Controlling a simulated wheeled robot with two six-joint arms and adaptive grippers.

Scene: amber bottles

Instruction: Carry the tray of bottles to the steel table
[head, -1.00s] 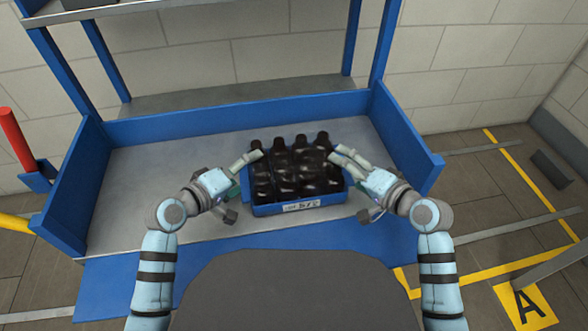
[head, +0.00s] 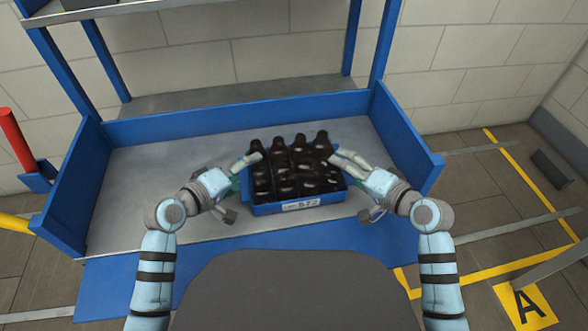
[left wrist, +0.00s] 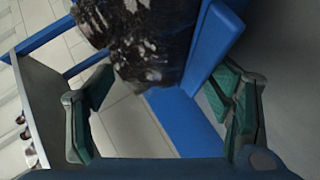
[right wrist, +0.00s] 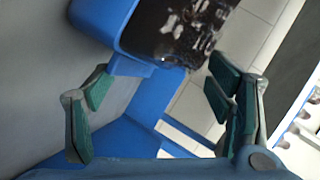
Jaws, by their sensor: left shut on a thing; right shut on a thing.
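The blue tray (head: 262,210) holds several dark amber bottles (head: 290,178) in rows and has a white label on its front wall. It is over the grey metal surface (head: 150,190) of a blue-framed bench; whether it touches that surface is unclear. My left gripper (head: 247,162) is shut on the tray's left side, and my right gripper (head: 346,160) on its right side. The tray wall also shows in the left wrist view (left wrist: 208,45) and the right wrist view (right wrist: 98,22). The grip contact is hard to see. I cannot identify a separate steel table.
Blue side walls (head: 408,140) and a back rail (head: 200,122) bound the bench, with posts and a shelf above. Bare surface lies left and right of the tray. A red post (head: 16,138) stands at left; yellow-marked floor (head: 480,262) is open at right.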

